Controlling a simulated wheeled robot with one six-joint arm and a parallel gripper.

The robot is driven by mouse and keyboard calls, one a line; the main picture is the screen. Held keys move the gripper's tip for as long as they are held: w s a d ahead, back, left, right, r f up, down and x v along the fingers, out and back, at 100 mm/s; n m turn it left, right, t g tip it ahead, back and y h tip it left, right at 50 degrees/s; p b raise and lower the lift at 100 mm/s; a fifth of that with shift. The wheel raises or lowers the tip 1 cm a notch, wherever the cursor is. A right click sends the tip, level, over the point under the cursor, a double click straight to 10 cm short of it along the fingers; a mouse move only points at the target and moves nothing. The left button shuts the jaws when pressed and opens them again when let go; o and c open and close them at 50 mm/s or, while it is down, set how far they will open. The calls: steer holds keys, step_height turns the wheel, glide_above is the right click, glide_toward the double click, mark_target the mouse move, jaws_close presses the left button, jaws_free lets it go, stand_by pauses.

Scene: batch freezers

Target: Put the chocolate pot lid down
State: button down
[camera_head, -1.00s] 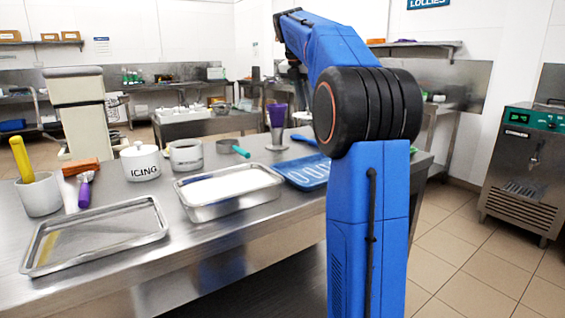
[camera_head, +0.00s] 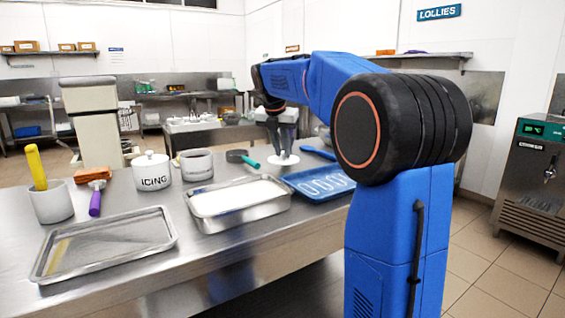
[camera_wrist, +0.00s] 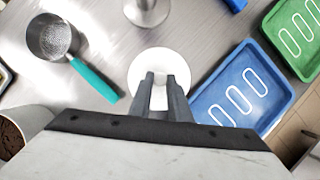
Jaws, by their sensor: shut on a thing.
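The white, round chocolate pot lid (camera_head: 283,161) is under my gripper (camera_head: 284,148), at or just above the steel table behind the blue tray. In the wrist view my gripper (camera_wrist: 161,88) is shut on the middle of the lid (camera_wrist: 146,64), its two fingers pointing down at it. I cannot tell whether the lid touches the table. The open chocolate pot (camera_head: 197,166) stands to the left on the table; the wrist view shows this pot (camera_wrist: 32,118) at lower left with brown contents.
A sieve with a green handle (camera_wrist: 92,78) lies left of the lid, and a metal stand (camera_wrist: 147,12) is beyond it. A blue mould tray (camera_wrist: 215,110) is close on the right, a green one (camera_wrist: 300,60) farther. The icing pot (camera_head: 152,172) and a white-filled tray (camera_head: 237,222) are left.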

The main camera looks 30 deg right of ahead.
mark_target(282, 160)
steer(key=shift+f, duration=2.1)
steer(key=shift+f, duration=0.1)
steer(key=c, duration=1.7)
jaws_free()
steer(key=shift+o, duration=0.2)
steer(key=v, duration=1.2)
steer(key=shift+s, duration=0.1)
